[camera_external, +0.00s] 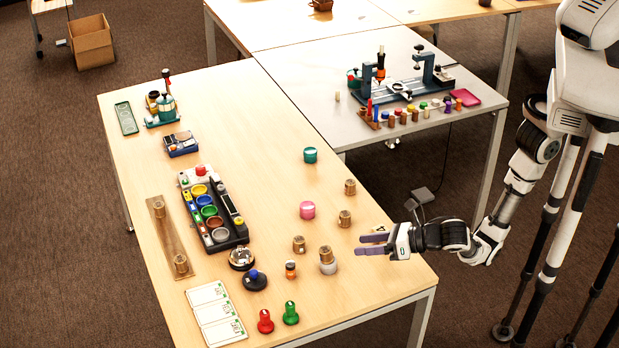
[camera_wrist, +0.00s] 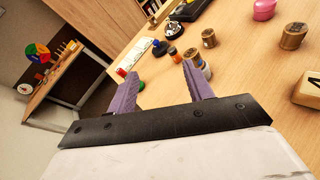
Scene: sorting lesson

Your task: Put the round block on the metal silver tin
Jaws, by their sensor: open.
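Several brown round wooden blocks stand on the table, including one at the back (camera_external: 350,187), one below it (camera_external: 345,218) and one further left (camera_external: 299,244). Another round block (camera_external: 327,254) sits on top of a short silver-grey tin (camera_external: 327,268); in the wrist view this block (camera_wrist: 193,55) and tin (camera_wrist: 206,70) are partly hidden behind the right finger. My gripper (camera_external: 358,244) is open and empty, to the right of the stacked block and apart from it. The wrist view shows its purple fingers (camera_wrist: 162,78) spread with nothing held.
A numbered wooden block (camera_wrist: 308,90) is close to my gripper. A pink tin (camera_external: 307,210) and a teal tin (camera_external: 310,155) stand further back. An orange-and-white jar (camera_external: 290,270), a blue-knobbed dark disc (camera_external: 254,280) and red and green pegs (camera_external: 291,314) stand left. The table's right edge is near.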

